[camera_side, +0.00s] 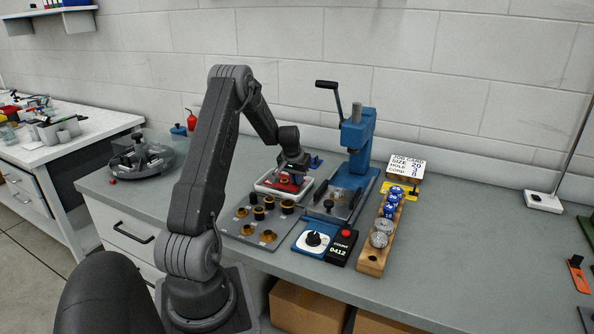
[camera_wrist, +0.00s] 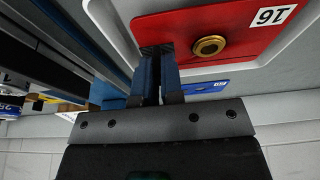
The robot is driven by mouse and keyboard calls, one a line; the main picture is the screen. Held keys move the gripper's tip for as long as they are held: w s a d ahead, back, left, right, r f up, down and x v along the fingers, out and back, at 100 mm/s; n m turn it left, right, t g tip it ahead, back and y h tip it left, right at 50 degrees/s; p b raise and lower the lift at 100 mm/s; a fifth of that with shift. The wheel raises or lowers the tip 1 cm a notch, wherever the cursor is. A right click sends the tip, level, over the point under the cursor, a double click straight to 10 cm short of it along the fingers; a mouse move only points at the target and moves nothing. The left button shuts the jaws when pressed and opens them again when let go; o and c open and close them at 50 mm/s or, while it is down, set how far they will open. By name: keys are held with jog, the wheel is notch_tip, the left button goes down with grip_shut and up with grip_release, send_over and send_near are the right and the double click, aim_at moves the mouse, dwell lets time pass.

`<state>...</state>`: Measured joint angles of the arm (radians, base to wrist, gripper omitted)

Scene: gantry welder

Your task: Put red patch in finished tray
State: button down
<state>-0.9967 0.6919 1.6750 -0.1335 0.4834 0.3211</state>
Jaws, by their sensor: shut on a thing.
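The red patch (camera_wrist: 240,25) has a brass grommet (camera_wrist: 209,45) and a white label reading 16. In the side view the red patch (camera_side: 290,184) is over the white tray (camera_side: 264,191), partly hidden by my gripper (camera_side: 290,172). In the wrist view my gripper (camera_wrist: 160,55) has its fingers shut together on the patch's edge. The pale tray rim (camera_wrist: 108,24) surrounds the patch in that view. I cannot tell whether the patch touches the tray floor.
A blue patch (camera_side: 316,161) lies behind the tray. A blue press (camera_side: 355,150) stands to the right. A grey plate of brass dies (camera_side: 258,226) lies in front. A wooden rack (camera_side: 373,255) holds several round pieces.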

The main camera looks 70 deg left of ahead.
jog(key=shift+f, duration=0.4)
jog(key=shift+f, duration=0.65)
jog(key=c, duration=1.2)
grip_release()
jog(key=shift+r, duration=0.1)
jog(key=v, duration=1.3)
jog(key=w+d+r+m+t, duration=0.15)
jog(key=d+r, duration=0.25)
jog(key=d, duration=0.4)
jog(key=w+d+r+m, duration=0.1)
jog(key=w+d+r, duration=0.1)
jog(key=d+r, duration=0.35)
jog(key=s+d+r+m+h, duration=0.1)
jog(key=s+d+m, duration=0.15)
jog(key=d, duration=0.85)
jog(key=s+d+r+m, duration=0.1)
jog(key=s+d+m, duration=0.15)
jog(key=d, duration=0.85)
jog(key=shift+m+t+h, duration=0.7)
jog(key=shift+m+t, duration=0.05)
jog(key=shift+t, duration=0.1)
jog(key=s+d, duration=0.2)
jog(key=s, duration=0.1)
jog(key=s+d, duration=0.5)
jog(key=s, duration=0.1)
jog(key=shift+d+f, duration=0.25)
jog(key=shift+f, duration=0.15)
